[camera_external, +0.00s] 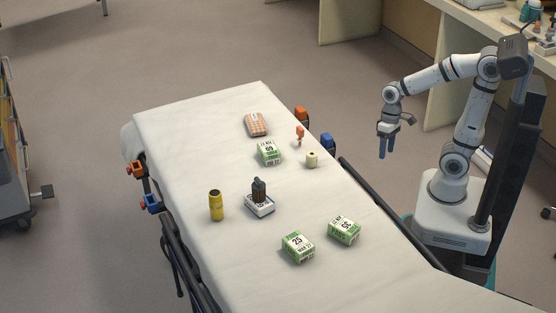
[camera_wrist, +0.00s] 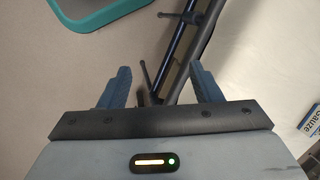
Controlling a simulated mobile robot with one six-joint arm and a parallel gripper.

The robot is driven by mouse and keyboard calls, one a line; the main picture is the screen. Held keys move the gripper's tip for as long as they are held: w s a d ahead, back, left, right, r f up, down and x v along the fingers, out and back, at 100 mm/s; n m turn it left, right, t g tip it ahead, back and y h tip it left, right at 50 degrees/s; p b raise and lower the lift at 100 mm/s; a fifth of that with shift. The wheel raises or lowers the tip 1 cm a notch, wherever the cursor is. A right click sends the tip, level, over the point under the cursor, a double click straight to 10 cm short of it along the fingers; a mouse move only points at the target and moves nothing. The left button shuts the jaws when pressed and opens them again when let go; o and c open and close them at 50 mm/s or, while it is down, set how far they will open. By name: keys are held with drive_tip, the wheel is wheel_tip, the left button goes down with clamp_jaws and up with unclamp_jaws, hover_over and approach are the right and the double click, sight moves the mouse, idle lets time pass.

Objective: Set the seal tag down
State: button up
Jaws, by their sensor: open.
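A small red-orange piece (camera_external: 300,131), which looks like the seal tag, is on the white stretcher top (camera_external: 180,130) towards its far right side. It is too small to make out its details. My gripper (camera_external: 387,148) hangs with its fingers pointing down beyond the stretcher's right edge, well apart from that piece. In the wrist view the two blue fingers of my gripper (camera_wrist: 159,78) are spread with nothing between them. I cannot see the tag in the wrist view.
A pink-orange pack (camera_external: 256,124), a green-white box (camera_external: 268,153) and a cream roll (camera_external: 312,160) are near the tag. A yellow cylinder (camera_external: 216,205), a dark bottle (camera_external: 259,188) on a white box, and green boxes (camera_external: 298,247) stand nearer. A dark rail (camera_external: 390,213) runs along the right edge.

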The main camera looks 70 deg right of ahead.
drive_tip(key=w+a+m+y, duration=0.4)
drive_tip(key=w+m+y, duration=0.3)
drive_tip(key=w, duration=0.1)
drive_tip(key=m+t+y+p, duration=0.1)
drive_tip(key=m+t+y, duration=0.5)
drive_tip(key=m, duration=0.5)
approach(300, 131)
drive_tip(key=shift+t+h, duration=0.7)
drive_tip(key=s+a, duration=0.2)
drive_tip(key=s+a+f, duration=0.1)
drive_tip(key=s+a, duration=0.1)
drive_tip(key=a, duration=0.1)
drive_tip(key=s+a, duration=0.2)
drive_tip(key=a, duration=0.1)
drive_tip(key=shift+s+f, duration=0.2)
drive_tip(key=shift+s, duration=0.2)
drive_tip(key=w+d+m+t, duration=0.3)
drive_tip(key=w+d+f+m+t+h, duration=0.1)
drive_tip(key=w+d, duration=0.1)
drive_tip(key=shift+d+m+t, duration=0.25)
drive_tip(key=shift+m+t, duration=0.05)
drive_tip(key=shift+w+d+f, duration=0.1)
drive_tip(key=shift+w, duration=0.2)
drive_tip(key=x, duration=0.5)
drive_tip(key=b+x, duration=0.1)
drive_tip(key=x, duration=0.1)
drive_tip(key=shift+w+r, duration=0.15)
drive_tip(key=shift+r, duration=0.15)
drive_tip(key=shift+c, duration=0.5)
